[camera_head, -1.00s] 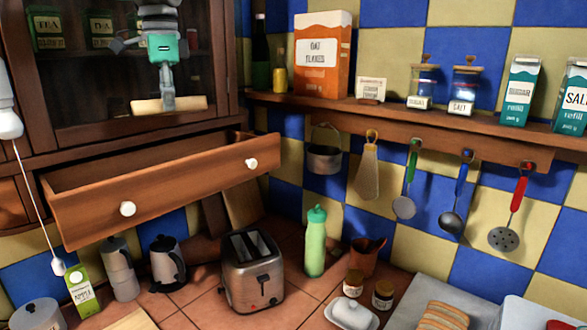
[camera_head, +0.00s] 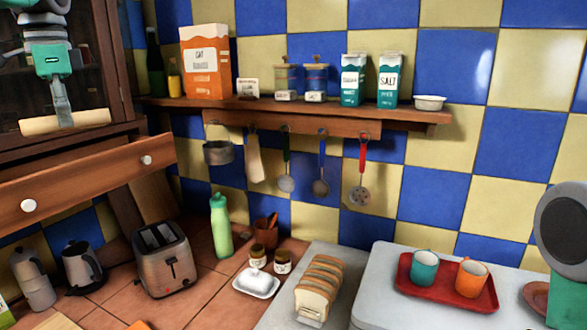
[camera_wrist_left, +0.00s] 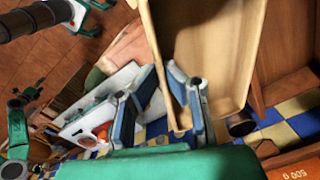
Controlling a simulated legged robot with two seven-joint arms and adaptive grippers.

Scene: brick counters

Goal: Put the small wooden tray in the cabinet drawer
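The small wooden tray (camera_head: 90,118) is pale wood and shows nearly edge-on in front of the cabinet's glass door. My left gripper (camera_head: 63,110) reaches down from above and is shut on the tray's edge. In the left wrist view the tray (camera_wrist_left: 210,45) fills the upper middle, its rim between the finger pads. The cabinet drawer (camera_head: 95,180) is pulled open below the tray, with two white knobs. The tray is in the air above it; the drawer's inside is mostly hidden in the head view.
A toaster (camera_head: 164,258), a moka pot (camera_head: 33,280) and a green bottle (camera_head: 221,227) stand on the counter below. A shelf (camera_head: 300,106) with cartons and jars runs along the wall. A red tray (camera_head: 430,288) with two mugs lies at right.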

